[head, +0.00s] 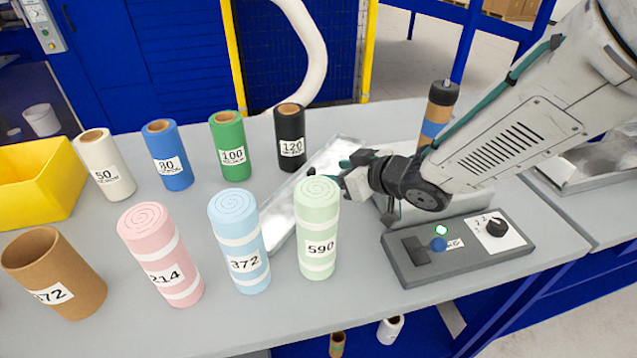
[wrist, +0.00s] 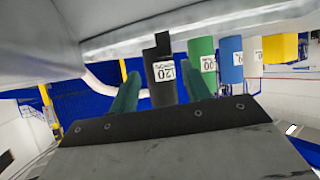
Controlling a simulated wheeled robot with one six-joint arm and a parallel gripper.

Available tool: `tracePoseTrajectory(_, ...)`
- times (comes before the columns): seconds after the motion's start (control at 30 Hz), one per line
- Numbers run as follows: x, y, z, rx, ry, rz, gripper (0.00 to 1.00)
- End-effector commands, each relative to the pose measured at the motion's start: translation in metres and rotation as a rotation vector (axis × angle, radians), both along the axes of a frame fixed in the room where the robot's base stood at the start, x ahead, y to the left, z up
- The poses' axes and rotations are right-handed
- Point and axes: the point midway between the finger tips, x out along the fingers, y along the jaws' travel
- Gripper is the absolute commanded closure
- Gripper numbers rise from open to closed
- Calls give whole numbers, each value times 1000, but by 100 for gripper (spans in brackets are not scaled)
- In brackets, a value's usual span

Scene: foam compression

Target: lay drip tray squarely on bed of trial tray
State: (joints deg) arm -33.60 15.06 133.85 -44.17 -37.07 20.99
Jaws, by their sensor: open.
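A shiny silver tray (head: 292,203), which I take for the drip tray, lies slanted on the table behind the rolls. The green roll and my gripper hide parts of it. A pale grey low-walled tray (head: 470,203), perhaps the trial tray, stands under my arm; its bed is mostly hidden. My gripper (head: 343,172) is open, at the right side of the silver tray. I cannot tell whether they touch. In the upside-down wrist view the two green fingers (wrist: 162,92) are apart with the black tube behind them. A pale surface (wrist: 200,22) crosses the top; I cannot tell which tray it is.
Pink (head: 160,255), blue (head: 239,240) and green (head: 317,228) foam rolls stand in front. Numbered tubes, including a black one (head: 290,138), stand behind. A control box (head: 458,248) is at right and a yellow bin (head: 38,182) at left. A brown canister (head: 439,110) stands behind my arm.

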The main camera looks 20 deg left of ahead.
Motion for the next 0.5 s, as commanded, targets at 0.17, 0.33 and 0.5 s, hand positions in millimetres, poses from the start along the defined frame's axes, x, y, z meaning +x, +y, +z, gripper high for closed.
tracePoseTrajectory(0.17,-5,19,-10,44,29,39,52)
tracePoseTrajectory(0.33,2,34,-19,46,31,39,52)
tracePoseTrajectory(0.5,13,52,-27,47,30,39,52)
